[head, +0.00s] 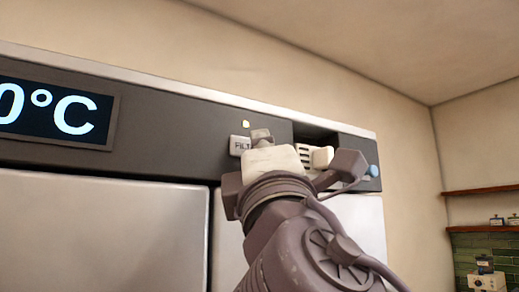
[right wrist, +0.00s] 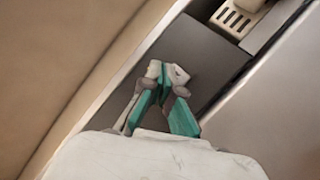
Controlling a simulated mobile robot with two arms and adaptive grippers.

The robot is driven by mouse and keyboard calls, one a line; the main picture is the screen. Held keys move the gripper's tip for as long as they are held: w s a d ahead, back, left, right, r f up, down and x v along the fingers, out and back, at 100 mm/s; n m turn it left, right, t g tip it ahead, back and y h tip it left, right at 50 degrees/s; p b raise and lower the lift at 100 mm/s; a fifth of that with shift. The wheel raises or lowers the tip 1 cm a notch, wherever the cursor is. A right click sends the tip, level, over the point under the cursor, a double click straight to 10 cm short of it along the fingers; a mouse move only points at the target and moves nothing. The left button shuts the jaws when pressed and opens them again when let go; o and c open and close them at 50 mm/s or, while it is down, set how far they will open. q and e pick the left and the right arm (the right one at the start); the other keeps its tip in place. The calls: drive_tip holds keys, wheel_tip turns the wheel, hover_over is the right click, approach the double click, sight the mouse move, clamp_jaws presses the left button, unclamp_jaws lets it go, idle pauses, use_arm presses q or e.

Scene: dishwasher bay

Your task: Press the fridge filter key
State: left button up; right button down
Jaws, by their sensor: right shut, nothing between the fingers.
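The filter key (head: 239,145) is a small pale key on the fridge's dark top panel (head: 180,125), with "FILT" readable on it. My right gripper (head: 261,136) is in front of the panel at the key's right end and covers the rest of its label. It is shut and empty; its closed fingertips (right wrist: 167,73) with green pads show against the dark panel in the right wrist view. The key cannot be made out there. I cannot tell whether the fingertips touch the key. My left gripper is in neither view.
A small yellowish light (head: 245,124) sits above the key. A display (head: 55,112) reading "0°C" is at the left. A recess with a slotted white part (head: 304,154) and a blue knob (head: 373,171) lie to the right. Steel doors (head: 100,225) are below.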

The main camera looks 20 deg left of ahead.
drive_tip(key=shift+w+a, duration=0.15)
idle(0.8)
drive_tip(key=shift+w+a, duration=0.15)
drive_tip(key=shift+a, duration=0.05)
drive_tip(key=shift+w+a, duration=0.2)
drive_tip(key=shift+a, duration=0.05)
idle(0.8)
drive_tip(key=shift+d, duration=0.1)
drive_tip(key=shift+s+d+b, duration=0.5)
drive_tip(key=shift+b, duration=0.2)
